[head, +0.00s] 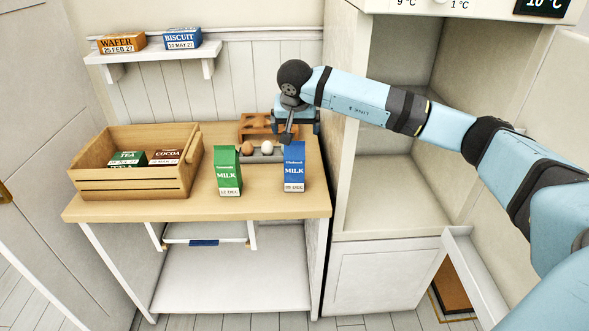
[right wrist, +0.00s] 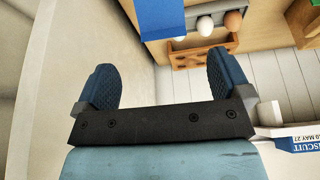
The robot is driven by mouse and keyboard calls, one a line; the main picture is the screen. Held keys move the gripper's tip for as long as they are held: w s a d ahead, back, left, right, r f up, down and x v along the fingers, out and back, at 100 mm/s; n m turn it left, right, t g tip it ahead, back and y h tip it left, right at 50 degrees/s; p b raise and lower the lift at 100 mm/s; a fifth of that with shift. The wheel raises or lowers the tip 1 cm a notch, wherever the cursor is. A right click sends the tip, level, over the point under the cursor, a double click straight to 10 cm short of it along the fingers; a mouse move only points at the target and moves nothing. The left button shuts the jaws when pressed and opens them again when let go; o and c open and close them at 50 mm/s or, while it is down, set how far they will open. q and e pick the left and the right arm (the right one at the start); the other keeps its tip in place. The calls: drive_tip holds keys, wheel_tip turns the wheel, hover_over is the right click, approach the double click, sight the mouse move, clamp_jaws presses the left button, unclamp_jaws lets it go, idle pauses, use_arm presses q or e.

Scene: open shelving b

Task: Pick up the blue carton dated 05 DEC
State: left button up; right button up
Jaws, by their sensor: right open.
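The blue milk carton (head: 294,165) stands upright near the right end of the wooden table; its small date label looks like 05 DEC. A green milk carton (head: 228,172) stands to its left, its label apparently 12 DEC. My right gripper (head: 287,131) is open and empty, just above and behind the blue carton's top. In the right wrist view, my right gripper (right wrist: 163,82) shows both fingers wide apart with nothing between them. Part of the blue carton (right wrist: 163,17) shows beyond the fingers, cut by the top edge. My left gripper is not in view.
Behind the cartons are a grey egg tray (head: 258,156) and a brown wooden rack (head: 258,125). A wooden crate (head: 130,183) with tea and cocoa boxes stands at left. A wall shelf (head: 150,53) holds wafer and biscuit boxes. A tall cabinet side (head: 337,130) borders the table's right.

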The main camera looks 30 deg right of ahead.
sight(294, 143)
drive_tip(key=x, duration=0.8)
drive_tip(key=shift+w+f, duration=0.15)
drive_tip(key=shift+f, duration=0.05)
drive_tip(key=shift+a, duration=0.1)
drive_tip(key=c, duration=1.7)
drive_tip(key=shift+r, duration=0.1)
drive_tip(key=shift+c, duration=0.2)
drive_tip(key=shift+r, duration=0.15)
